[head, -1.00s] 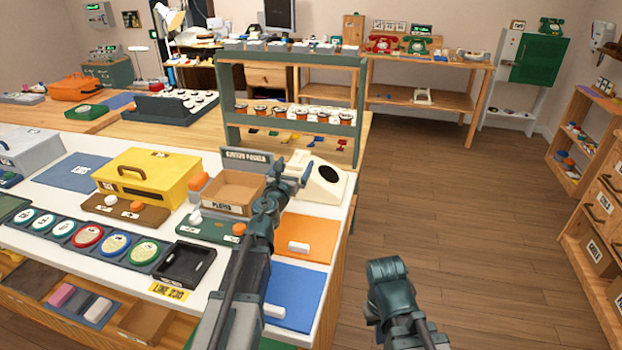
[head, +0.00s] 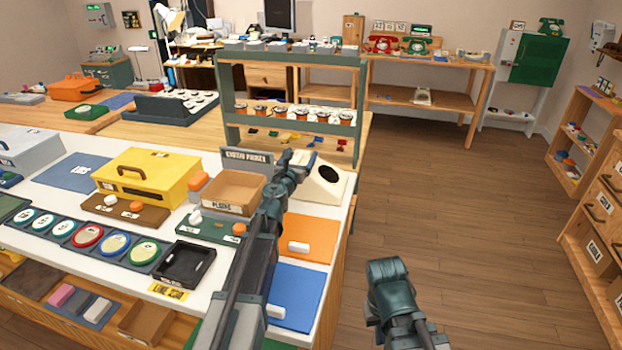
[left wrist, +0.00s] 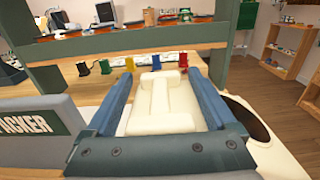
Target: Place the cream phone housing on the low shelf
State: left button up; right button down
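The cream phone housing (head: 325,186), with a round dark opening, sits at the bench's far right corner. In the left wrist view its raised cream top (left wrist: 160,100) lies between my left gripper's two blue fingers. My left gripper (head: 300,164) is at the housing's left side in the head view; its fingers are spread and straddle the top part, and I cannot tell whether they touch it. My right gripper (head: 388,272) hangs over the floor at lower centre, and its fingers cannot be made out. A low shelf (head: 390,93) under the back table holds a small cream object (head: 423,97).
Orange (head: 308,236) and blue (head: 297,290) mats lie in front. The wooden floor (head: 430,190) to the right is clear.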

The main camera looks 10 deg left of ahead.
pick_arm(q)
grip_shut()
jog(key=shift+r, duration=0.15)
dwell(0.5)
notch_tip(320, 180, up, 18)
jog(key=p, duration=1.8)
